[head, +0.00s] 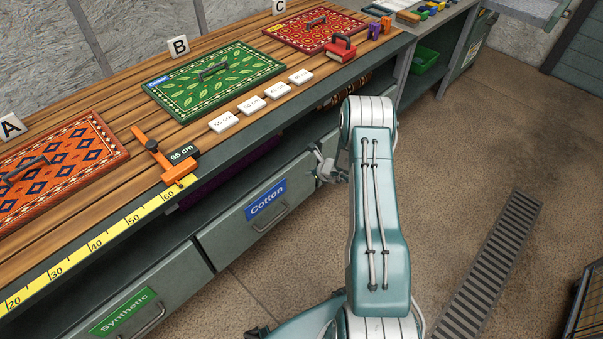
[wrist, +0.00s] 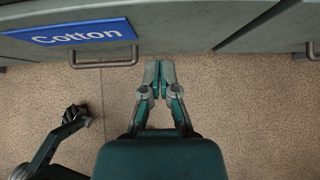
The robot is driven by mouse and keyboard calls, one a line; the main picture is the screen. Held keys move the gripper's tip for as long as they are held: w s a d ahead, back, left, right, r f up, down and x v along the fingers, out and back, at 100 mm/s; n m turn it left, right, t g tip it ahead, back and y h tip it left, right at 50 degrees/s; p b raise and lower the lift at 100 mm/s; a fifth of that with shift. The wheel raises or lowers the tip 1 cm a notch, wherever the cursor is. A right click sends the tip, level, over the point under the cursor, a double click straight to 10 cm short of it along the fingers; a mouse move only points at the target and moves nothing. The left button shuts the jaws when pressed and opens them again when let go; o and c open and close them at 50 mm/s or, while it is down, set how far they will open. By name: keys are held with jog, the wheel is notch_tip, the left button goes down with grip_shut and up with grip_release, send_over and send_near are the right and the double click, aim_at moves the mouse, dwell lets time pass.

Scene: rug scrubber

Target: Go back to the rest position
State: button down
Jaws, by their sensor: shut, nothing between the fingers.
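My gripper (wrist: 159,80) is shut and empty in the wrist view, its two fingertips together, over the bare floor beside the drawer fronts. In the head view it shows partly at the left of my arm (head: 326,170), in front of the bench's drawers. The closed Cotton drawer (head: 238,237) is close to it, with a blue label and a metal handle. The Cotton label also shows in the wrist view (wrist: 82,32), left of the fingertips. The fingertips look apart from the drawer handle (wrist: 106,64).
The wooden bench top (head: 105,105) holds rug samples A (head: 62,200), B (head: 235,88) and C (head: 290,30). Open floor (head: 470,150) with a drain grate lies right.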

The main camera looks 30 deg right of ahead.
jog(key=d+v, duration=0.1)
jog(key=v, duration=0.5)
jog(key=s+a+r+n+g+y, duration=0.1)
jog(key=s+a+r+n+y, duration=0.1)
jog(key=a+r+n, duration=0.95)
jog(key=s+a+r+n+g+y, duration=0.15)
jog(key=s+a+r+n, duration=0.35)
jog(key=r, duration=1.2)
jog(key=s+a+r+n+g+h, duration=0.25)
jog(key=s+a+r+n, duration=0.35)
jog(key=s+r+n, duration=0.35)
jog(key=s+r+n+t+h, duration=0.1)
jog(key=s+n+h, duration=0.1)
jog(key=s, duration=0.5)
jog(key=s+d+r+n+t+h, duration=0.1)
jog(key=s+r+n+h, duration=0.1)
jog(key=s, duration=0.5)
jog(key=shift+d+r+n, duration=0.2)
jog(key=shift+d+n, duration=0.15)
jog(key=shift+n, duration=0.55)
